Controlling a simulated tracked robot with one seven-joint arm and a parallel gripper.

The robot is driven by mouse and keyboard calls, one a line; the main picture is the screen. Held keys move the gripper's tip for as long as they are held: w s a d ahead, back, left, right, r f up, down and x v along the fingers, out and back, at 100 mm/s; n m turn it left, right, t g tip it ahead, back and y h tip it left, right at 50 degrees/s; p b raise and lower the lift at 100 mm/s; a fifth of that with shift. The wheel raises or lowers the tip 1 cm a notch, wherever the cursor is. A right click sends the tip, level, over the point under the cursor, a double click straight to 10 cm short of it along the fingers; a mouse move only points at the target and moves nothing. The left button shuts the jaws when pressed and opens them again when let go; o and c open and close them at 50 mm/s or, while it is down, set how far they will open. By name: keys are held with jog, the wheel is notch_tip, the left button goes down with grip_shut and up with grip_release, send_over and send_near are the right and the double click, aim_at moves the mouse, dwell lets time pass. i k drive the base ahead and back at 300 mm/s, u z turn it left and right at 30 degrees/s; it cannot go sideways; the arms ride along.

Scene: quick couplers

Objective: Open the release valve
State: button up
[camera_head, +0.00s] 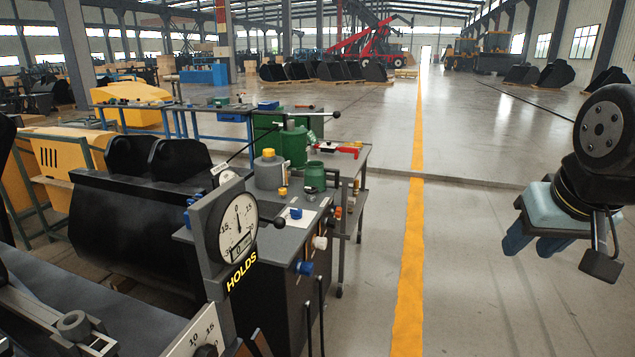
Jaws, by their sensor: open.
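A hydraulic bench (262,240) stands left of centre, with a grey tank with a yellow cap (270,170) on top. On its right side are a blue knob (304,268) and a white knob (320,242). I cannot tell which of these, if either, is the release valve. A round dial gauge (238,228) is mounted in front, by the "HOLDS" label. A long lever with a black ball end (279,222) reaches out beside it. My gripper (536,246) is at the far right, pointing down over bare floor, open and empty, well apart from the bench.
A large black bucket (135,225) stands left of the bench. A green tank (293,143), a green canister (314,177) and a red-handled tool (340,150) are behind. Two dark upright rods (320,315) rise in front of the bench. The floor around the yellow line (411,265) is clear.

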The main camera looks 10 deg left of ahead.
aim_at(311, 189)
jog(key=z, duration=0.05)
jog(key=i, duration=2.4)
jog(key=u, duration=1)
